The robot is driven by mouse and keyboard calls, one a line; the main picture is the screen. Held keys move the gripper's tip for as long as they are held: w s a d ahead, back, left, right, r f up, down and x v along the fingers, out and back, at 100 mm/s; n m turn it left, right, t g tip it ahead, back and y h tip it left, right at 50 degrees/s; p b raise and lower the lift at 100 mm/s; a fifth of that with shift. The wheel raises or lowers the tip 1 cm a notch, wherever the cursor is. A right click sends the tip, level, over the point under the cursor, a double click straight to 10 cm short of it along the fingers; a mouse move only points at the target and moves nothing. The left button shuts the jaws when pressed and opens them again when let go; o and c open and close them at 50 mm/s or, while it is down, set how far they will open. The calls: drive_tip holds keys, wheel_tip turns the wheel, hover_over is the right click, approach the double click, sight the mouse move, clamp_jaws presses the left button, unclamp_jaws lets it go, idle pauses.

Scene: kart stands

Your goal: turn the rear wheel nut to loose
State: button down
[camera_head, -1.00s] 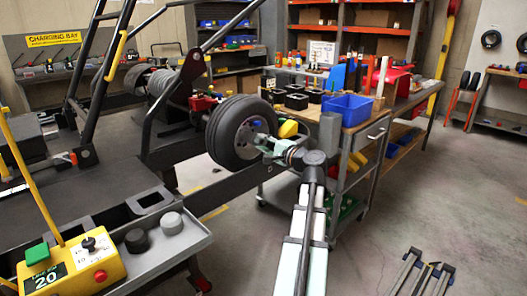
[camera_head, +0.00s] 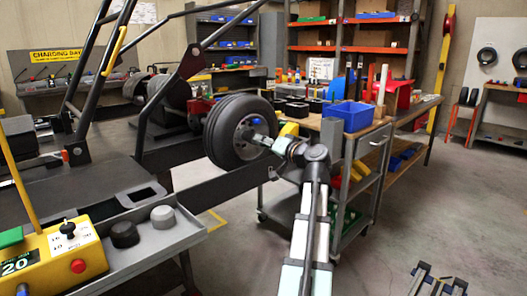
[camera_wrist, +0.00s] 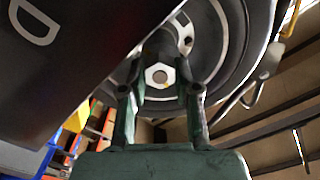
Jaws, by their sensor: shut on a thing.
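The rear wheel (camera_head: 219,138) is mounted on the raised kart, with a black tyre and a grey rim. My gripper (camera_head: 258,138) reaches its hub from the right. In the wrist view, the pale hexagonal wheel nut (camera_wrist: 160,75) shows at the centre of the grey hub, between the two green fingers of my gripper (camera_wrist: 160,86). The fingers are shut on the nut, one on each side. In the head view my gripper hides the nut. I cannot tell from these frames how far the nut is turned.
A trolley with a blue bin (camera_head: 348,115) stands close to the right of my arm. A yellow control box (camera_head: 58,262) and a grey tray (camera_head: 160,240) are at front left. A folded stand (camera_head: 437,279) lies at bottom right. The floor on the right is mostly clear.

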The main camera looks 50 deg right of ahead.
drive_tip(key=shift+n+b, duration=2.45)
drive_tip(key=shift+n, duration=0.55)
drive_tip(key=c, duration=0.8)
unclamp_jaws()
drive_tip(key=shift+c, duration=0.2)
drive_tip(key=s+a, duration=0.2)
drive_tip(key=s, duration=0.9)
drive_tip(key=shift+s, duration=0.4)
